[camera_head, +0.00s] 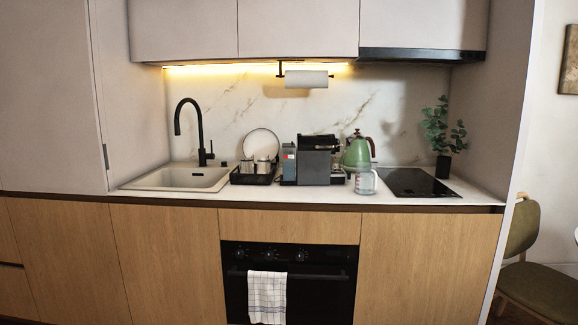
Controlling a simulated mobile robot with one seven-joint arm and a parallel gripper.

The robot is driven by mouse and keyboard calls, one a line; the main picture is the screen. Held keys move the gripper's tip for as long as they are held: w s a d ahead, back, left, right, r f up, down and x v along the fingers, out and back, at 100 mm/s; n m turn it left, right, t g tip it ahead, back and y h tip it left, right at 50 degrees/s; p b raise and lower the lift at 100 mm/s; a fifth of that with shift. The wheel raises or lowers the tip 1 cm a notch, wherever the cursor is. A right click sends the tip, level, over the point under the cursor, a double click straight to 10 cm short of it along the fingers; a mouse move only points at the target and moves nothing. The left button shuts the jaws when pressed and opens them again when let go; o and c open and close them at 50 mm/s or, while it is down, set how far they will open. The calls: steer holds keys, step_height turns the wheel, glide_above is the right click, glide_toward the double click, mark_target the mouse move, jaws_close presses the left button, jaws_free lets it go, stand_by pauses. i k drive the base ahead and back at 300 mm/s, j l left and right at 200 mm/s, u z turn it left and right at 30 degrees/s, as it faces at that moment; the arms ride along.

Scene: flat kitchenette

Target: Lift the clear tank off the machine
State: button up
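The machine (316,165), a dark grey and black coffee maker, stands on the white counter between the sink and the hob. A narrow bluish-grey upright part (289,165) sits against its left side. It looks like the clear tank, but it is too small to be sure, and how it joins the machine cannot be seen. A small reddish patch shows near its top. My gripper is not in view.
A glass jug (366,181) stands right of the machine, in front of a green kettle (357,153). A dark dish rack (247,178) with cups and a plate (262,144) is close on the left. A paper roll (306,79) hangs above. The counter's front strip looks clear.

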mark_target(288, 154)
steer(key=i+l+u, duration=0.3)
steer(key=i+l, duration=0.35)
steer(key=i, duration=0.4)
steer(key=i+l+u, duration=0.3)
steer(key=i+l, duration=0.6)
steer(key=i+l+u, duration=0.1)
steer(key=i, duration=0.4)
steer(key=i+l, duration=0.35)
steer(key=i, duration=0.15)
steer(key=u, duration=0.05)
